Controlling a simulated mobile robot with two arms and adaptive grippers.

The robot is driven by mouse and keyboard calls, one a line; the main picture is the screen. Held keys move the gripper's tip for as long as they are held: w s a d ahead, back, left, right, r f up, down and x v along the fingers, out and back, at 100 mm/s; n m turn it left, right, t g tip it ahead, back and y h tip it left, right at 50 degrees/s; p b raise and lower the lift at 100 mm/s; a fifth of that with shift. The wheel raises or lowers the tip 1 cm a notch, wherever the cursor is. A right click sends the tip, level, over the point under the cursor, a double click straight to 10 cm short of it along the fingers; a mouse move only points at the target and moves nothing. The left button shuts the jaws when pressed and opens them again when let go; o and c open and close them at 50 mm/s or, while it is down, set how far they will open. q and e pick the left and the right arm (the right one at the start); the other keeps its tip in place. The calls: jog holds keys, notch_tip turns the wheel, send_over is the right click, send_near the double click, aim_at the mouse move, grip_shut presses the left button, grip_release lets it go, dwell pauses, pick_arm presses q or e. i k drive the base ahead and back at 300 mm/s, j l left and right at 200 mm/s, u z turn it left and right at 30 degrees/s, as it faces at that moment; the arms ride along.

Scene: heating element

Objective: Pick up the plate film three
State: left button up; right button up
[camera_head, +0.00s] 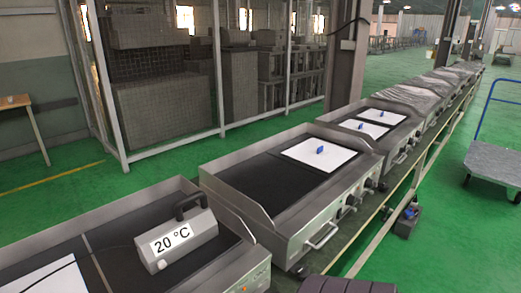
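Several flat white plate films lie on dark griddle tops; I cannot tell which one is number three. One white film (305,152) with a small blue handle (320,149) lies on the right part of the middle griddle (262,185). Two more films, a nearer one (362,129) and a farther one (380,115), each with a blue piece on top, lie on the griddle behind. Another white film (40,281) is cut off at the lower left edge. Neither of my grippers is in view.
More griddles (425,90) line up behind, some seemingly wrapped. A yellowish rail (410,190) runs along their front. A cart (500,165) stands right; green floor (450,240) is clear.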

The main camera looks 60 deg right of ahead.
aim_at(320, 154)
jog(key=z, duration=3.3)
jog(key=i+z, duration=0.35)
jog(key=i, duration=0.8)
jog(key=i+l, duration=0.1)
jog(key=i, duration=2.5)
jog(key=i+u, duration=0.15)
jog(key=u, duration=0.35)
jog(key=i+u, duration=0.15)
jog(key=u, duration=0.3)
jog(key=i+l+u, duration=0.1)
jog(key=u, duration=0.4)
jog(key=i+l+u, duration=0.1)
jog(key=l+u, duration=0.15)
jog(key=u, duration=0.25)
